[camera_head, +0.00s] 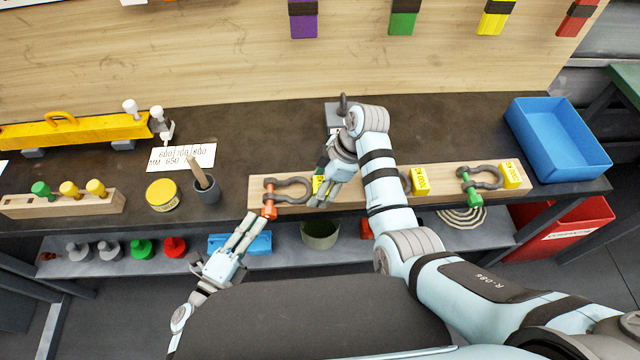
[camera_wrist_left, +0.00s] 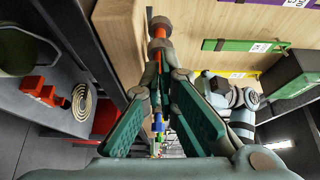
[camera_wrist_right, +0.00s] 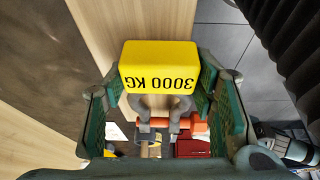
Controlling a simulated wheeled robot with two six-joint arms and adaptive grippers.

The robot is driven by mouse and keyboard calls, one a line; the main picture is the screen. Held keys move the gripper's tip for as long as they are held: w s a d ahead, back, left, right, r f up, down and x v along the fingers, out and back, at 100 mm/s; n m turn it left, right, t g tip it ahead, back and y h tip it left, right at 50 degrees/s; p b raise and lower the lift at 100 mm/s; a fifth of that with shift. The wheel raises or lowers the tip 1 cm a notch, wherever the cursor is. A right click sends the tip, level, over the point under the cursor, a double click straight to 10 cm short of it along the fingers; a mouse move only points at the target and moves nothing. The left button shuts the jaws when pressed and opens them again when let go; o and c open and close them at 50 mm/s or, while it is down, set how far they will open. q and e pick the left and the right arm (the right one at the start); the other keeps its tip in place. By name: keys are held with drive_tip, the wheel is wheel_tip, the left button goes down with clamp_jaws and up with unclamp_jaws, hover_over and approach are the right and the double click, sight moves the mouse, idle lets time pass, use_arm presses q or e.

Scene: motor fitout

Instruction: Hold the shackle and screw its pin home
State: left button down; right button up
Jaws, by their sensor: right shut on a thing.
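The shackle, a grey bow (camera_head: 293,187) with an orange pin (camera_head: 269,205), is at the left end of a wooden block on the bench. Its yellow block (camera_wrist_right: 158,68), marked 3000 KG, is between my right gripper's pads (camera_head: 319,190). That gripper is shut on it, and the orange pin also shows in the right wrist view (camera_wrist_right: 160,124). My left gripper (camera_head: 250,222) is in front of the bench at the near end of the pin. In the left wrist view its green-padded fingers (camera_wrist_left: 165,78) stand apart, with the pin (camera_wrist_left: 157,45) ahead of their tips. Contact there is unclear.
The wooden block (camera_head: 387,193) also carries a green-pinned shackle (camera_head: 480,178) and another, partly hidden by my right arm. A blue bin (camera_head: 560,140) stands at right. A dark cup (camera_head: 206,190) and yellow tin (camera_head: 163,195) stand left. A lower shelf runs underneath.

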use_arm(q)
drive_tip(key=shift+w+r, duration=0.1)
drive_tip(key=shift+r, duration=0.1)
drive_tip(key=shift+s+a+f, duration=0.55)
drive_tip(key=shift+s+f, duration=0.2)
drive_tip(key=shift+s, duration=2.65)
drive_tip(key=w, duration=0.7)
drive_tip(key=shift+d+r, duration=0.1)
drive_tip(key=shift+d, duration=0.4)
drive_tip(key=shift+r, duration=0.2)
drive_tip(key=shift+r, duration=0.3)
drive_tip(key=shift+r, duration=0.15)
